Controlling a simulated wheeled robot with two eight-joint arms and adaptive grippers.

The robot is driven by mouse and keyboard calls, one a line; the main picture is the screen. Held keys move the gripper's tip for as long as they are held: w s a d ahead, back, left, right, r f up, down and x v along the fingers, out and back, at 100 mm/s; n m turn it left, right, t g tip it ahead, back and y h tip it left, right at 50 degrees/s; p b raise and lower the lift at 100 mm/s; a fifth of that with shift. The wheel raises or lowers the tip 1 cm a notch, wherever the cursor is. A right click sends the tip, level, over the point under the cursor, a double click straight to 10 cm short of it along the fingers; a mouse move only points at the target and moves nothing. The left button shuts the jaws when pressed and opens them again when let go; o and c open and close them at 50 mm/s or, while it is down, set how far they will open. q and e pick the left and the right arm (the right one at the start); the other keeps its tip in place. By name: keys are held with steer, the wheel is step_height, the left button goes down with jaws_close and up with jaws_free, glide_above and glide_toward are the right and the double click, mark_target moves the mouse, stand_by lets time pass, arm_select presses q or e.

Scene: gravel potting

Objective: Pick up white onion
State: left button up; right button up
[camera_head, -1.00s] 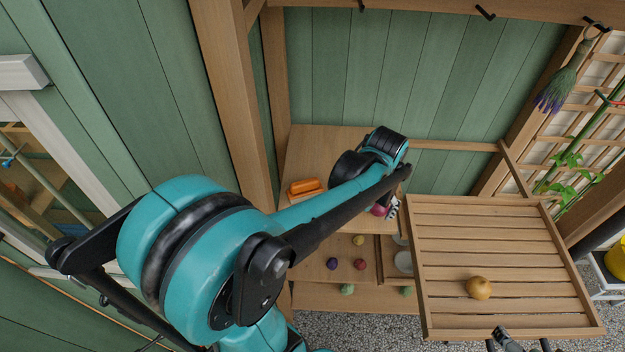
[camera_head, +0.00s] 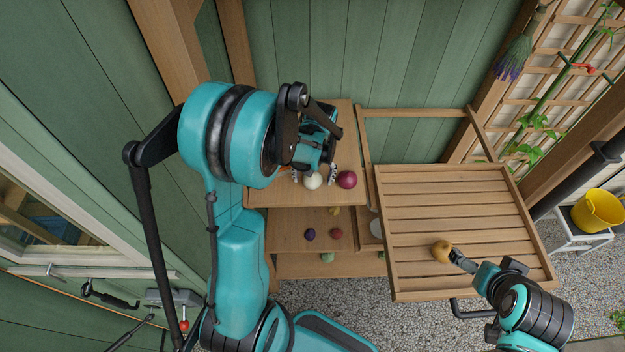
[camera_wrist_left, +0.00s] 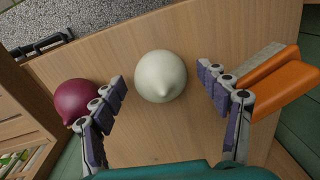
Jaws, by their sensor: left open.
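A white onion (camera_head: 313,180) lies on the top wooden shelf, near its front edge. It also shows in the left wrist view (camera_wrist_left: 160,77), between the spread fingers. My left gripper (camera_head: 314,176) is open over the shelf, with one finger on each side of the onion and a gap to it on both sides. A red onion (camera_head: 346,179) lies just right of the gripper, and in the left wrist view (camera_wrist_left: 80,102) it is close outside the left finger.
An orange-backed brush (camera_wrist_left: 277,83) lies on the shelf beside the other finger. Lower shelves (camera_head: 285,215) hold several small vegetables. The slatted table (camera_head: 455,190) stands at right, mostly bare. A yellow bucket (camera_head: 598,211) is at far right.

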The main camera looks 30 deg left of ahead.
arm_select(q)
steer(key=c, duration=1.3)
